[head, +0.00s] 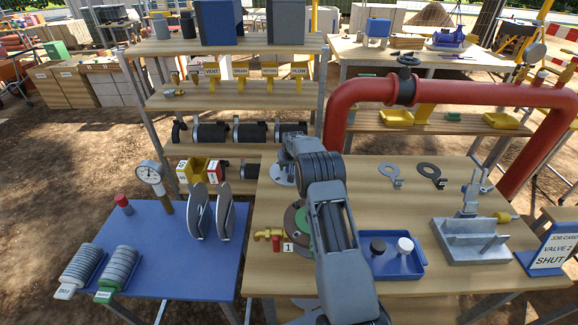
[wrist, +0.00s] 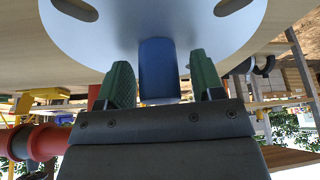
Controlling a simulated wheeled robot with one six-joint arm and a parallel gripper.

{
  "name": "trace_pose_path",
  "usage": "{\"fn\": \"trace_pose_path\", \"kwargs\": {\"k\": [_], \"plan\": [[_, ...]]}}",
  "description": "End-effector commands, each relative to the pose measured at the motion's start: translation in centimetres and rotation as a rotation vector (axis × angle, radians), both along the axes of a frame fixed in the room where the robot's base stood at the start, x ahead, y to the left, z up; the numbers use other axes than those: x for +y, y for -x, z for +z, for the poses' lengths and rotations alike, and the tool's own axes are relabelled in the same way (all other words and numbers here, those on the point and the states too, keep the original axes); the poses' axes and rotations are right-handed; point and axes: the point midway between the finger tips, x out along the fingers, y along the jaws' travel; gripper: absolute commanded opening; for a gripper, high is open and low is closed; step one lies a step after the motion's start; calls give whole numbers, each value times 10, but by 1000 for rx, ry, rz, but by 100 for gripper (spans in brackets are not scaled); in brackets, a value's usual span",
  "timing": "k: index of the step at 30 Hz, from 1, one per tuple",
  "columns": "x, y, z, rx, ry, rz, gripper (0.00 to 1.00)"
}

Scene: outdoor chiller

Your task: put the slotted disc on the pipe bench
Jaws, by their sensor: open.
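The slotted disc (head: 281,178) is a pale metal plate lying flat at the far left corner of the wooden pipe bench (head: 400,278), partly hidden by my arm in the head view. In the wrist view the disc (wrist: 105,28) fills the top, with two dark slots and a blue grip (wrist: 157,75) on it. My gripper (wrist: 161,80) has its green fingers apart, one on each side of the blue grip, with gaps visible. In the head view my gripper (head: 289,148) is over the disc; its fingers are hard to make out.
The red pipe (head: 365,93) arches over the bench's back. A blue tray (head: 415,270) with a black and a white knob, a grey fixture (head: 468,242) and two keyhole-shaped plates share the bench. A blue table (head: 160,255) at left holds upright discs, ring stacks and a gauge.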

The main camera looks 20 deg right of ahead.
Motion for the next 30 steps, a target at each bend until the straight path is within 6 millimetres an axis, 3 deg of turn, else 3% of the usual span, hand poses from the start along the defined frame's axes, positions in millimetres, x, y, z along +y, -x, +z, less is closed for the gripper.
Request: {"fn": "trace_pose_path", "kwargs": {"k": [15,25,30], "plan": [[6,32,80,-4,1,0,61],[12,47,115,-1,0,3,61],[32,75,150,-3,1,25,61]]}}
